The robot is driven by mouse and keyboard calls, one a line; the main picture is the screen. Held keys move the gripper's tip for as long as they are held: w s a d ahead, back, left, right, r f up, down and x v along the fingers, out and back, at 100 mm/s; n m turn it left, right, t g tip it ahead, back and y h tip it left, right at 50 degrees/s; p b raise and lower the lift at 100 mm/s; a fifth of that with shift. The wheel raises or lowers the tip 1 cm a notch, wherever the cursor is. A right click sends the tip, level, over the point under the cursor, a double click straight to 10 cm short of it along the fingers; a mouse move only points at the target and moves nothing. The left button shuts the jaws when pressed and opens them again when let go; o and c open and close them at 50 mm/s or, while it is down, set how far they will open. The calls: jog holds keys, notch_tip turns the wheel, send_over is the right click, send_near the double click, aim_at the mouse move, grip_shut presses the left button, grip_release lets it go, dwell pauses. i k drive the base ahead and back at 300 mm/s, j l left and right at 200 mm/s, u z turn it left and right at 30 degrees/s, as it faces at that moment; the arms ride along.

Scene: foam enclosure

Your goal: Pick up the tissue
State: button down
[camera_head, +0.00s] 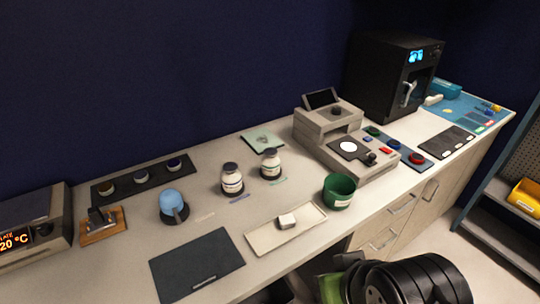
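A small white block-like item (287,221) lies on a shallow cream tray (262,238) near the front middle of the counter. It may be the folded tissue, but it is too small to be sure. A pale greenish flat square (256,146) with a faint mark lies farther back; I cannot tell if it is tissue. Black ribbed parts, which look like my arm, show at the bottom right, below the counter's front edge. My gripper's fingers are not visible.
A green cup (339,191) stands just right of the tray. A dark mat (197,265) lies left of the tray, with a blue-domed item (173,205) beyond. A grey instrument (345,140) stands at right.

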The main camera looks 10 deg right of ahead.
aim_at(286, 221)
jog(key=i+j+u, duration=0.1)
jog(key=u, duration=0.3)
jog(key=i+j+u, duration=0.1)
jog(key=u, duration=0.25)
jog(key=i+j+u, duration=0.15)
jog(key=u, duration=0.25)
jog(key=j, duration=0.1)
